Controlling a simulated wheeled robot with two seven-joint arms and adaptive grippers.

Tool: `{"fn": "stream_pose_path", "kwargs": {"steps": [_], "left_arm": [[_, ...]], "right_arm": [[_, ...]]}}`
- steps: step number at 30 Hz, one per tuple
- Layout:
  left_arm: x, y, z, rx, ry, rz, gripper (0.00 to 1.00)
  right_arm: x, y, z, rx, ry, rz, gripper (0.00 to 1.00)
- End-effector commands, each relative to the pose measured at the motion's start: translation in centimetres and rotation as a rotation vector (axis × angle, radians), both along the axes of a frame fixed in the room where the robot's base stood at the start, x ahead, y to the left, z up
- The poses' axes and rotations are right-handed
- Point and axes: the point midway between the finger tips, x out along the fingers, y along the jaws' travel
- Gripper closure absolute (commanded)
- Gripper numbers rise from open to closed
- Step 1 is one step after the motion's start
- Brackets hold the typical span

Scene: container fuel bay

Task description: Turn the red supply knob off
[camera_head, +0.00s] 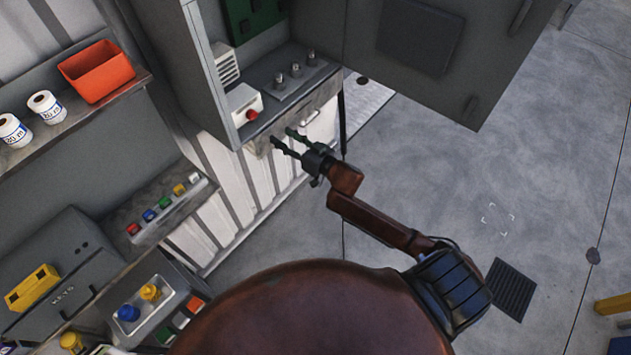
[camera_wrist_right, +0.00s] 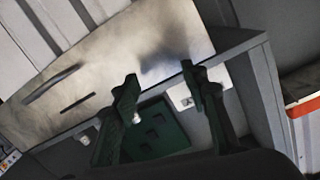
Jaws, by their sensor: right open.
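The red knob (camera_head: 252,115) sits on the front of a small white box (camera_head: 243,103) inside the open grey cabinet (camera_head: 214,75). My right gripper (camera_head: 282,137) is open and empty, a little to the lower right of the knob, in front of the cabinet's lower edge. It is apart from the knob. In the right wrist view its two fingers (camera_wrist_right: 159,77) stand spread before the cabinet; I cannot make out the red knob there. My left gripper is not in view.
The open cabinet door (camera_head: 440,50) hangs to the right. Three grey fittings (camera_head: 295,70) stand inside the cabinet. A handle (camera_head: 302,122) shows below them. A shelf with an orange bin (camera_head: 97,71) and a strip of coloured buttons (camera_head: 165,203) are left. The floor at right is mostly clear.

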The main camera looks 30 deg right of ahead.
Motion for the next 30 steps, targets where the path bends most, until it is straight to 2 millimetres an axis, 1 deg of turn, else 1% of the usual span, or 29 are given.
{"fn": "stream_pose_path", "kwargs": {"steps": [1, 14, 23, 30], "left_arm": [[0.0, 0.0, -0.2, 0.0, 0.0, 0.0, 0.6], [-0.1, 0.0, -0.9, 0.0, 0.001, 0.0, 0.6], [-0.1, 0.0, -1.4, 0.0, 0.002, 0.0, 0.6], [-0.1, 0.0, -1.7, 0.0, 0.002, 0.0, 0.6]], "right_arm": [[0.1, -0.4, -1.1, -0.006, 0.011, -0.009, 0.59], [0.1, -3.3, -8.7, -0.065, 0.096, -0.068, 0.59], [-0.4, -5.1, -14.0, -0.105, 0.159, -0.103, 0.59], [-1.2, -6.5, -18.3, -0.137, 0.212, -0.126, 0.59]]}}
